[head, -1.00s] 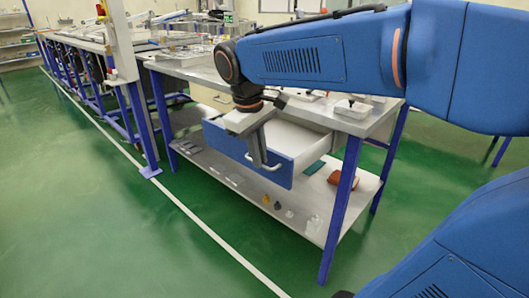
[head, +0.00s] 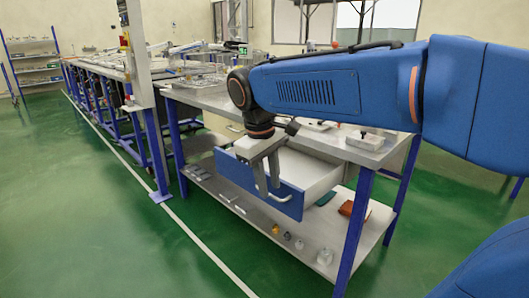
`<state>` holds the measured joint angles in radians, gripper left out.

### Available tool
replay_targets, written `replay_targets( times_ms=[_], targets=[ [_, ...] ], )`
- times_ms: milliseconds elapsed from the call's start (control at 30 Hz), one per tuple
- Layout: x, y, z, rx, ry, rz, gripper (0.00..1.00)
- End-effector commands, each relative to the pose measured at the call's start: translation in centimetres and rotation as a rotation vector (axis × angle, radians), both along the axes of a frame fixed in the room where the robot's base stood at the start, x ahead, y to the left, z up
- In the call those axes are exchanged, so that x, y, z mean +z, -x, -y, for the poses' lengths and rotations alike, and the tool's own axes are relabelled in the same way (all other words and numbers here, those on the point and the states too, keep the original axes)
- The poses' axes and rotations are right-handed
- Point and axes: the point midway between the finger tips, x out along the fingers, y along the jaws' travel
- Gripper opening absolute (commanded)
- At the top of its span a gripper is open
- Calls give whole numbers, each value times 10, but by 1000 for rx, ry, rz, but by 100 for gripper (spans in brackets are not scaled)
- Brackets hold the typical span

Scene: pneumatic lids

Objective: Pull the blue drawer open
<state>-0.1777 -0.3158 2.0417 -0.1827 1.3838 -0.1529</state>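The blue drawer (head: 236,172) stands pulled out from under the workbench, and its pale inside shows behind the blue front. A grey bar handle (head: 285,199) is on its front. My gripper (head: 264,186) points down at the drawer front, with its fingers at the handle. The fingers and the handle overlap in the picture, so I cannot tell whether the fingers are closed on the bar. The far part of the drawer's inside is partly hidden by my arm and gripper.
The metal workbench (head: 205,100) has blue legs (head: 357,225) and a lower shelf (head: 235,215) with small items and a reddish-brown object (head: 352,209). A blue post (head: 156,155) stands at left. The green floor in front is clear.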

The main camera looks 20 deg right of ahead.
Motion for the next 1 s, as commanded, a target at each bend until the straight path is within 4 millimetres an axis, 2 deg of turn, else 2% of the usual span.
replay_targets(
  times_ms=[700,833,1000],
  targets=[
    [133,9,-23,1,-1,2,26],
    [149,10,-26,1,-1,2,26],
    [158,11,-27,1,0,0,26]
  ],
)
